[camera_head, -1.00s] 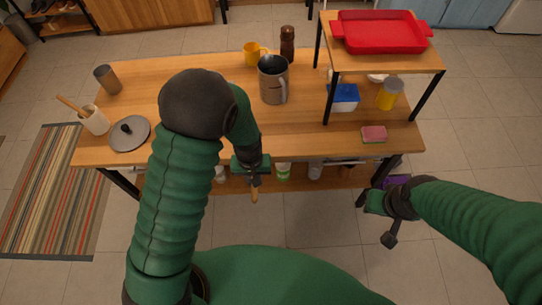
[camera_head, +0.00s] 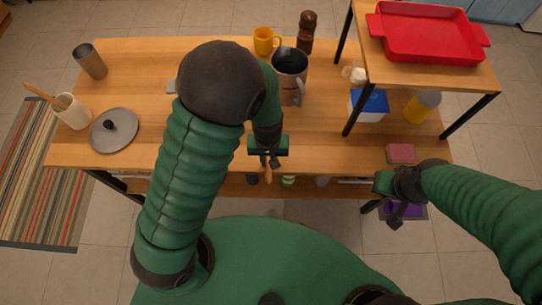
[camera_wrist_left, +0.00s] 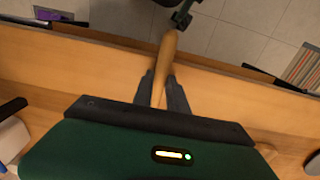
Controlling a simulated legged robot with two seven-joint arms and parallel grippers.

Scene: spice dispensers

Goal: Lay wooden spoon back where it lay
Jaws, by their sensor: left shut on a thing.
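The wooden spoon (camera_head: 268,175) is in my left gripper (camera_head: 267,157), in front of the table's front edge in the head view. In the left wrist view, the spoon's pale wooden length (camera_wrist_left: 166,58) runs between the two dark fingers (camera_wrist_left: 162,92), which are shut on it. The fingers and palm hide part of the spoon. My right gripper (camera_head: 398,212) hangs low beyond the table's front right corner. Its finger gap cannot be made out.
The wooden table (camera_head: 225,148) carries a grey lid (camera_head: 114,130), a white crock (camera_head: 73,112) with a wooden utensil, a metal pitcher (camera_head: 288,75) and a pink sponge (camera_head: 401,153). A raised shelf with a red dish (camera_head: 425,35) stands at right. The front middle is fairly clear.

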